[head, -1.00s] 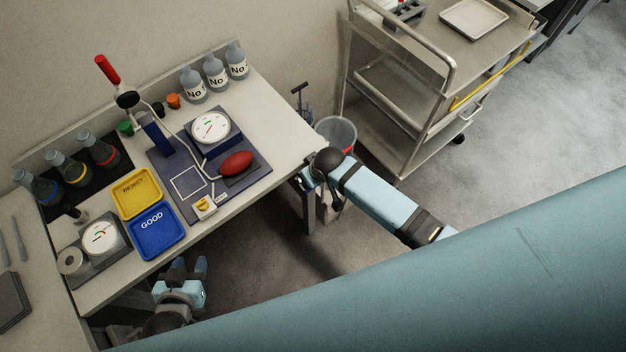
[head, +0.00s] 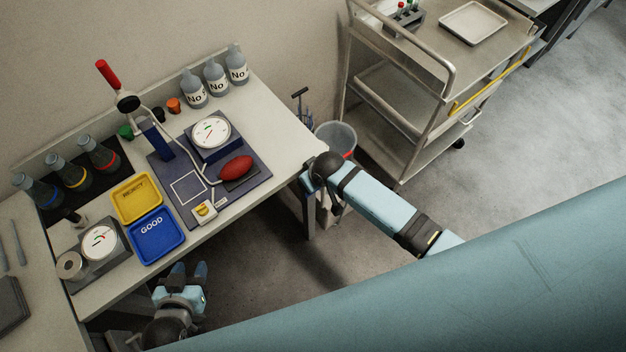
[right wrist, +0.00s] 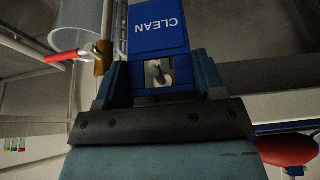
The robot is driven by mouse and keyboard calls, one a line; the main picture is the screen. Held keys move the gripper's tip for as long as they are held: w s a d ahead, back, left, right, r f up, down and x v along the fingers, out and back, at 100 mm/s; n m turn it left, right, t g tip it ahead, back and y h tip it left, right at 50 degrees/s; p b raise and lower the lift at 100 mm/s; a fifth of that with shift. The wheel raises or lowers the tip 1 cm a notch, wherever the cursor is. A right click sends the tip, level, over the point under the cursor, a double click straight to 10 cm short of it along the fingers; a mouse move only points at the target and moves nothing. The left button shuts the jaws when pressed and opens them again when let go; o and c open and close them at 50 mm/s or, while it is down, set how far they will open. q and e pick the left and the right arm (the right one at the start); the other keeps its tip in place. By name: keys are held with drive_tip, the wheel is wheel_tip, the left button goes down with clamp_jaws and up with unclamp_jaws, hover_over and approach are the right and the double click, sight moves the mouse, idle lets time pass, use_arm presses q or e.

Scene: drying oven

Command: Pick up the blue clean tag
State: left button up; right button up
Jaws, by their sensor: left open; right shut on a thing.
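The blue tag (right wrist: 158,28) with white CLEAN lettering, upside down in the right wrist view, is between the two fingers of my right gripper (right wrist: 161,78). The gripper is shut on it. A small pale square window with a dark figure shows below the lettering. In the head view my right arm reaches the table's right corner, and I cannot make out the tag there. My left gripper (head: 189,271) is open and empty, just off the table's front edge, below the blue GOOD tray (head: 158,249).
The table (head: 270,122) holds a yellow REJECT tray (head: 135,211), a gauge on a blue base (head: 210,133), a red bulb (head: 236,169) and labelled bottles (head: 216,78). A grey bin (head: 337,138) and a metal cart (head: 421,85) stand right of it. Floor at right is clear.

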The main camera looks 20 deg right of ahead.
drive_tip(key=s+d+b, duration=0.1)
drive_tip(key=s+d, duration=0.2)
drive_tip(key=s, duration=0.5)
drive_tip(key=s+d+b, duration=0.1)
drive_tip(key=s+d, duration=0.2)
drive_tip(key=s, duration=0.6)
drive_tip(key=shift+r, duration=0.4)
